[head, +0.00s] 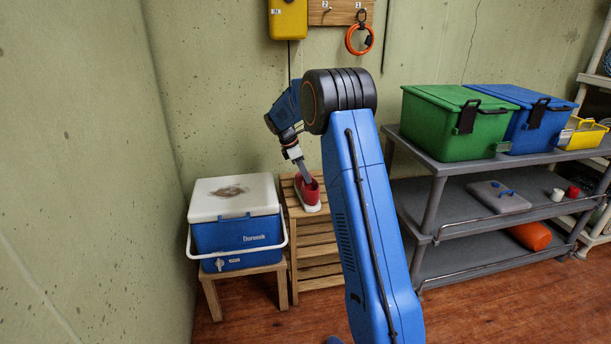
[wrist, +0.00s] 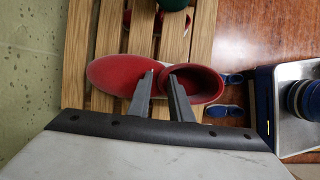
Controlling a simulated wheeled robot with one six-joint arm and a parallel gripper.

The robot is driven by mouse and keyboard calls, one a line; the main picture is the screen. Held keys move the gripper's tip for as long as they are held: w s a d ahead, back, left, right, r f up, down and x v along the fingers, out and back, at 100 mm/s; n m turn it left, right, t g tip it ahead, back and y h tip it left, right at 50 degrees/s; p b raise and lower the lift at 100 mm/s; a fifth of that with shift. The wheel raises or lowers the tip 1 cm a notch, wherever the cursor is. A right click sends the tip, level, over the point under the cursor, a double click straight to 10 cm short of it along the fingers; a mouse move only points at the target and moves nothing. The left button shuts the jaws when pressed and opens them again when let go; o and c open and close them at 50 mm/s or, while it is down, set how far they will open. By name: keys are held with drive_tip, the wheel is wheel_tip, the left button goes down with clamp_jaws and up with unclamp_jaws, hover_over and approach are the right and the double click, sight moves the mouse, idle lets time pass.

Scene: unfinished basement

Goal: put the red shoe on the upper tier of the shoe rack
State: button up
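The red shoe (head: 307,191) with a pale sole is at the top of the wooden slatted shoe rack (head: 317,240), near its left end. In the wrist view the shoe (wrist: 115,75) has its toe to the left and its opening to the right. My gripper (head: 306,180) points down into the shoe from above. In the wrist view its fingers (wrist: 161,76) stand close together, one on either side of the front edge of the opening, and look shut on it. I cannot tell whether the sole touches the slats.
A blue and white cooler (head: 237,232) on a low wooden stand is left of the rack. A grey shelf (head: 450,230) with green (head: 455,130) and blue (head: 510,128) boxes is at right. Blue shoes (wrist: 233,79) lie on the floor beside the rack.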

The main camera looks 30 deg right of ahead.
drive_tip(key=shift+r, duration=0.1)
drive_tip(key=v, duration=1.1)
drive_tip(key=s+a+r+m+t+y, duration=0.1)
drive_tip(key=s+a+r+m, duration=0.2)
drive_tip(key=s, duration=0.4)
drive_tip(key=s+a+r+t, duration=0.1)
drive_tip(key=s+a+r, duration=0.2)
drive_tip(key=s+r, duration=0.25)
drive_tip(key=s+a+m+t+y, duration=0.1)
drive_tip(key=s+a+m, duration=0.3)
drive_tip(key=s, duration=1)
drive_tip(key=s+a+m+t+y, duration=0.1)
drive_tip(key=s+a+m, duration=0.25)
drive_tip(key=s, duration=1.05)
drive_tip(key=s+a+f+m+t, duration=0.1)
drive_tip(key=s+f+m, duration=0.1)
drive_tip(key=s+f, duration=0.2)
drive_tip(key=s+a+f+m+t+y, duration=0.1)
drive_tip(key=s+f, duration=0.3)
drive_tip(key=s, duration=0.5)
drive_tip(key=shift+s+a+f+m, duration=0.25)
drive_tip(key=shift+a+m, duration=0.3)
drive_tip(key=shift+a, duration=0.15)
drive_tip(key=shift+o, duration=0.6)
